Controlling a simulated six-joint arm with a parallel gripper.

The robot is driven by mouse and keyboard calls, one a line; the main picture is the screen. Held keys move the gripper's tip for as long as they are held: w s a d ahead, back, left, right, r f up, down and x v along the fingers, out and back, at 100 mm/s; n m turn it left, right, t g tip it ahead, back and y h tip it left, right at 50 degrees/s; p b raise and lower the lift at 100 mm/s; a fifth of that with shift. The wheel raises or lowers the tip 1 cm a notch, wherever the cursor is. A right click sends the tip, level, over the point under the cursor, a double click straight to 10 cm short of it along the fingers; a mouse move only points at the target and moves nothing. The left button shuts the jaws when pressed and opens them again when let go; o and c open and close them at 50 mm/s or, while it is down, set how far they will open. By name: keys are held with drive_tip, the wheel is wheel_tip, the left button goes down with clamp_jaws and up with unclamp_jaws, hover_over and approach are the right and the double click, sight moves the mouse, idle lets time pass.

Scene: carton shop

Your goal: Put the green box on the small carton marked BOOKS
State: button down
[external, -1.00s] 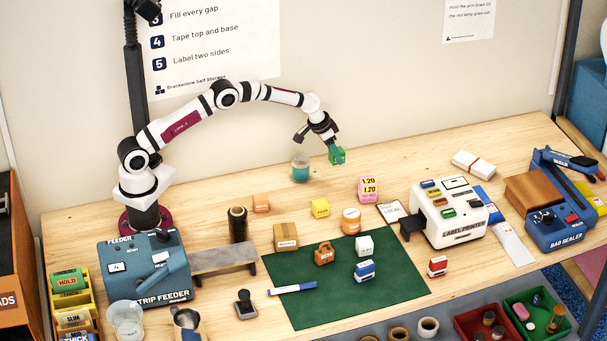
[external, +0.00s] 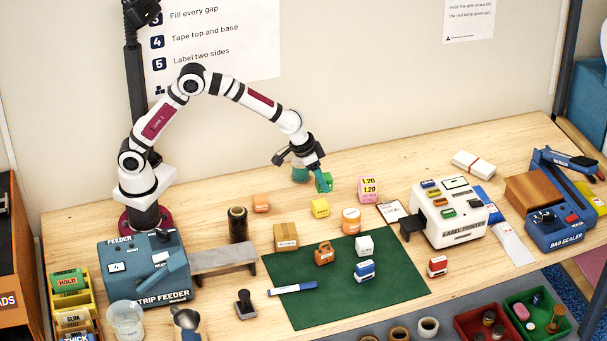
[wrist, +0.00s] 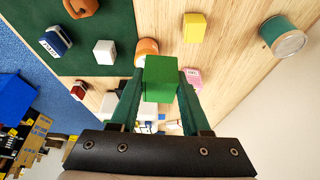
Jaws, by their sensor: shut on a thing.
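The green box (external: 324,183) is held between the two fingers of my gripper (external: 321,186), above the table near the yellow block. In the wrist view the green box (wrist: 161,79) sits between the teal fingers of my gripper (wrist: 160,92).
A yellow block (external: 320,208), an orange jar (external: 351,220) and a pink block (external: 369,189) stand near my gripper. A teal jar (external: 300,174) is just behind it. A dark spool (external: 237,224) and an orange block (external: 261,203) stand left of the carton. The green mat (external: 330,305) is partly clear.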

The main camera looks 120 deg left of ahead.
drive_tip(key=s+d+r+m+h, duration=0.15)
drive_tip(key=s+d, duration=0.25)
drive_tip(key=d, duration=0.7)
drive_tip(key=s+d+r+m+y, duration=0.15)
drive_tip(key=s+d, duration=0.25)
drive_tip(key=d, duration=0.7)
drive_tip(key=h, duration=0.1)
hover_over(288, 229)
drive_tip(key=s, duration=0.1)
drive_tip(key=shift+t, duration=0.3)
drive_tip(key=f, duration=0.5)
drive_tip(key=d+f, duration=0.1)
drive_tip(key=f, duration=0.1)
drive_tip(key=shift+s+f, duration=0.2)
drive_tip(key=shift+m, duration=0.3)
drive_tip(key=shift+a+f, duration=0.15)
drive_tip(key=shift+f, duration=1.85)
drive_tip(key=shift+c, duration=1.8)
unclamp_jaws()
